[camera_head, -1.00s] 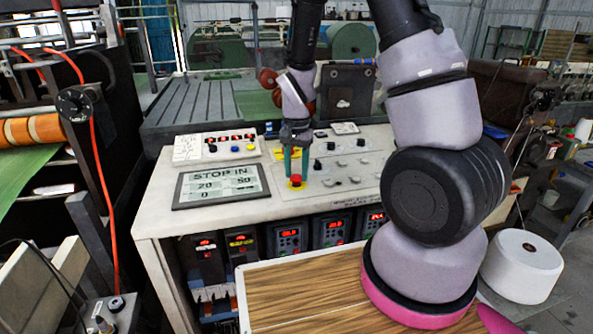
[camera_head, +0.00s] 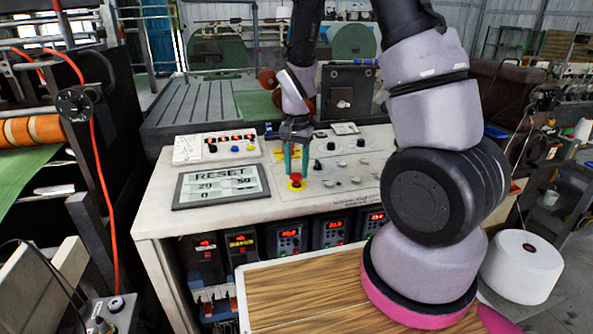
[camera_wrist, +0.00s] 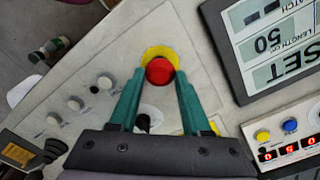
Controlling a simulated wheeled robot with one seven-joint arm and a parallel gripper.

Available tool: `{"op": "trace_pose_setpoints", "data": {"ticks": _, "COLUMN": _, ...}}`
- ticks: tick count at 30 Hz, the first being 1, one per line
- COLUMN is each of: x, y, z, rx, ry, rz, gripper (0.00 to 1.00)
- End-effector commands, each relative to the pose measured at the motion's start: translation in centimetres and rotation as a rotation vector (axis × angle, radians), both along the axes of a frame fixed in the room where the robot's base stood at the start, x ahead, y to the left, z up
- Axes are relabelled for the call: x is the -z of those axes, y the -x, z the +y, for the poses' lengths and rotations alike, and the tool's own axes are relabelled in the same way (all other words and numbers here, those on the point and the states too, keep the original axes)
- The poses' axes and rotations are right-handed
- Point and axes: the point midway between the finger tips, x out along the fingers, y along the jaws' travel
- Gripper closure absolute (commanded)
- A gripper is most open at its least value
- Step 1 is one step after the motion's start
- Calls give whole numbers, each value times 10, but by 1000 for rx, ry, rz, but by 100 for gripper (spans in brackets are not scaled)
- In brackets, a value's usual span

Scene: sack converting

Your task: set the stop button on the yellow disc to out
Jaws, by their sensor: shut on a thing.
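The red stop button (camera_head: 296,177) sits on its yellow disc (camera_head: 296,187) on the sloped white console, just right of the display. In the wrist view the red button (camera_wrist: 159,71) shows from above with the yellow disc (camera_wrist: 161,52) around its far side. My gripper (camera_head: 296,168) points down at the console, and its two green fingers are shut on the button, one fingertip on each side of it. The fingertips also show in the wrist view (camera_wrist: 159,77).
A white box of buttons (camera_head: 217,147) stands behind the display. Grey knobs (camera_head: 343,163) and a black knob lie right of the gripper. A wood-grained top (camera_head: 300,295) is in front of the console, and a white roll (camera_head: 521,266) stands at right.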

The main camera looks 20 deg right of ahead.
Motion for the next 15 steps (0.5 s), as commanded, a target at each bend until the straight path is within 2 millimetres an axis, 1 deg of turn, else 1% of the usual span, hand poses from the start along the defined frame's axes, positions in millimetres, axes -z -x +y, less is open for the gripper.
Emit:
{"op": "trace_pose_setpoints", "data": {"ticks": 5, "x": 0, "y": -1, "z": 0, "rx": 1, "ry": -1, "rz": -2, "gripper": 100}}
{"op": "trace_pose_setpoints", "data": {"ticks": 6, "x": 0, "y": -1, "z": 0, "rx": 1, "ry": 0, "rz": -3, "gripper": 37}}
{"op": "trace_pose_setpoints", "data": {"ticks": 7, "x": 0, "y": -1, "z": 0, "rx": 1, "ry": 0, "rz": -3, "gripper": 26}}
{"op": "trace_pose_setpoints", "data": {"ticks": 8, "x": 0, "y": -1, "z": 0, "rx": 1, "ry": -1, "rz": -2, "gripper": 21}}
{"op": "trace_pose_setpoints", "data": {"ticks": 15, "x": 0, "y": 0, "z": 0, "rx": 1, "ry": 0, "rz": -1, "gripper": 21}}
